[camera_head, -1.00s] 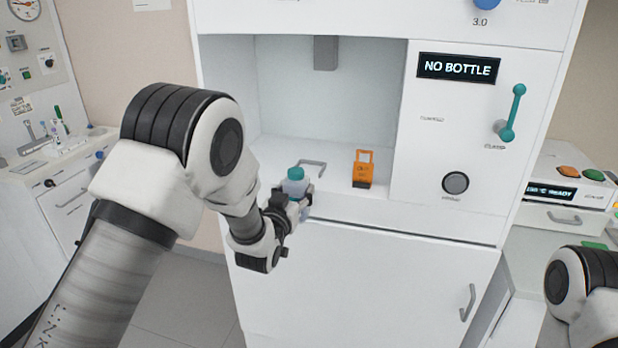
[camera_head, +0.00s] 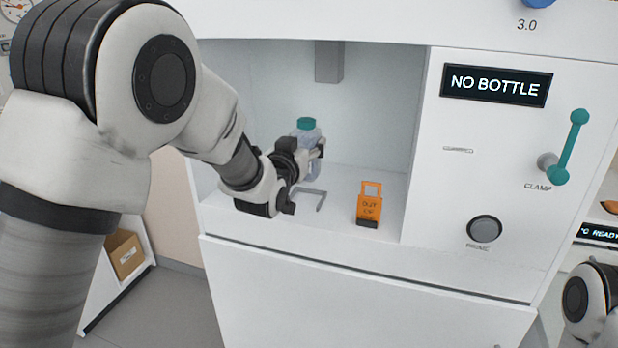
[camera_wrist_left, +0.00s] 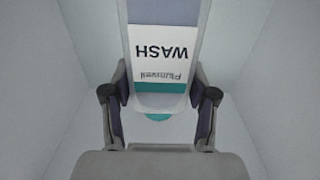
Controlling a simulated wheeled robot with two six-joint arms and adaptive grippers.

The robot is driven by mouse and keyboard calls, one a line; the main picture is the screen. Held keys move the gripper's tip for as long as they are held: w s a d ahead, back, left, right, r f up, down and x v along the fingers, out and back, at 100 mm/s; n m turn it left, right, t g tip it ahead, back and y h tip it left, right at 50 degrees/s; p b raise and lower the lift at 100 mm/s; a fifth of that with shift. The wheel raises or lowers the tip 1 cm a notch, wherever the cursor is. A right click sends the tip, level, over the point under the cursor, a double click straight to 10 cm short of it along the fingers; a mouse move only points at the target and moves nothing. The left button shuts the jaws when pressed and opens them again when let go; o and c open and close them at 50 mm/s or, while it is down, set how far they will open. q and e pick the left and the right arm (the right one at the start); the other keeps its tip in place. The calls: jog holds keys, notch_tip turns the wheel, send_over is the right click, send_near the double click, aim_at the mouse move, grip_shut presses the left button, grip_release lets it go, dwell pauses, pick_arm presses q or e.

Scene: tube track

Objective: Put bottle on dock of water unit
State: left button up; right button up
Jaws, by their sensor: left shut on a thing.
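My left gripper (camera_head: 308,158) is shut on the bottle (camera_head: 307,133), a clear one with a teal cap, inside the open bay of the water unit (camera_head: 370,252). In the left wrist view the bottle (camera_wrist_left: 165,50) shows a white and teal label reading "WASH", between the two fingers (camera_wrist_left: 160,105). The bottle is about upright and appears held above the bay floor. A grey U-shaped bracket (camera_head: 318,200), which looks like the dock, lies on the bay floor just below and right of the gripper. My right gripper is not in view.
An orange "OUT OF" tag (camera_head: 369,205) stands on the bay floor to the right. A grey spout (camera_head: 329,62) hangs from the bay's top. The panel holds a "NO BOTTLE" display (camera_head: 496,85), a teal clamp lever (camera_head: 570,146) and a round button (camera_head: 484,229).

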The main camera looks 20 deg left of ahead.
pick_arm(q)
jog(key=shift+s+f, duration=0.4)
jog(key=shift+f, duration=0.3)
jog(key=f, duration=0.2)
jog(key=w+f, duration=0.1)
jog(key=f, duration=0.2)
jog(key=shift+f+p, duration=0.1)
jog(key=shift+p, duration=0.3)
jog(key=shift+s, duration=0.2)
jog(key=o, duration=1.4)
jog(key=shift+w, duration=0.15)
jog(key=shift+c, duration=0.2)
